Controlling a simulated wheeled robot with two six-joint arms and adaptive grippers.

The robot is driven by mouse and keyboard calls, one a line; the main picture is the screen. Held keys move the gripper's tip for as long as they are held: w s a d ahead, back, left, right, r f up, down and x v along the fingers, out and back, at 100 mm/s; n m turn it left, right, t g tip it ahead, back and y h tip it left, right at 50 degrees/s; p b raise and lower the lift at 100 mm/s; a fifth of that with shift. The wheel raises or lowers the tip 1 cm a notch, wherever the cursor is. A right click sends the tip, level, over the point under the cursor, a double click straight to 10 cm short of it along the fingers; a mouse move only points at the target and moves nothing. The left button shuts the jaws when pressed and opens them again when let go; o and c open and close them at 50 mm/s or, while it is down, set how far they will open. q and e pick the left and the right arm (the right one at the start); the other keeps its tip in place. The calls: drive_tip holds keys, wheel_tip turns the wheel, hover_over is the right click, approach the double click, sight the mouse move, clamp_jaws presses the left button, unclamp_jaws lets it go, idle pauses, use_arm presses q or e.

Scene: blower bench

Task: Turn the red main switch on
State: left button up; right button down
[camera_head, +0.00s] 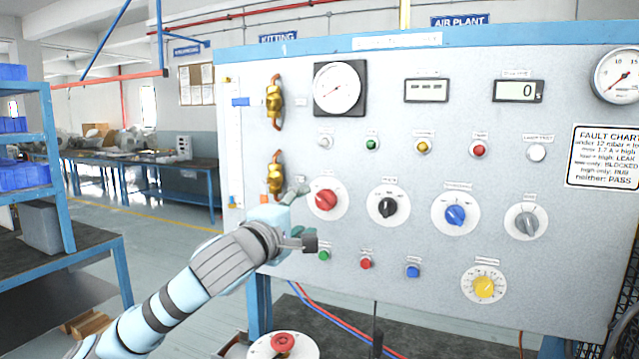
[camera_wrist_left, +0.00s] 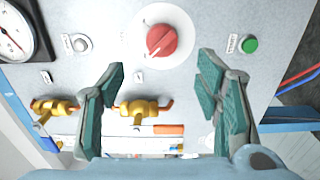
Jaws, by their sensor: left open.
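The red main switch (camera_head: 326,200) is a round red knob on a white disc on the grey panel, at the left of a row of knobs. It also shows in the left wrist view (camera_wrist_left: 162,41), beyond the fingertips and between them. A pale pointer line on the knob slants in the wrist view. My left gripper (camera_head: 303,217) is just in front of the panel, below and left of the knob. In the wrist view my left gripper (camera_wrist_left: 162,80) is open, its teal pads apart with nothing between them. My right gripper is not in view.
Black (camera_head: 388,207), blue (camera_head: 456,214) and grey (camera_head: 526,223) knobs continue to the right. A green button (camera_head: 324,255) lies below the red knob. Brass valves (camera_head: 274,102) stick out at the left.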

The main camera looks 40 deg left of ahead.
sight(322, 203)
use_arm(q)
drive_tip(key=p+x, duration=0.1)
drive_tip(key=x, duration=0.2)
drive_tip(key=p+x, duration=0.1)
drive_tip(key=x, duration=0.4)
drive_tip(key=shift+w+d+f+p, duration=0.15)
drive_tip(key=shift+w+d+p, duration=0.1)
drive_tip(key=shift+w+p, duration=0.2)
drive_tip(key=shift+s, duration=0.15)
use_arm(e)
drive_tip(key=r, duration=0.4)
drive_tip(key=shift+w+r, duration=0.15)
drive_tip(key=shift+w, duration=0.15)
use_arm(q)
drive_tip(key=shift+a, duration=0.1)
drive_tip(key=shift+c, duration=0.3)
drive_tip(key=c, duration=1.1)
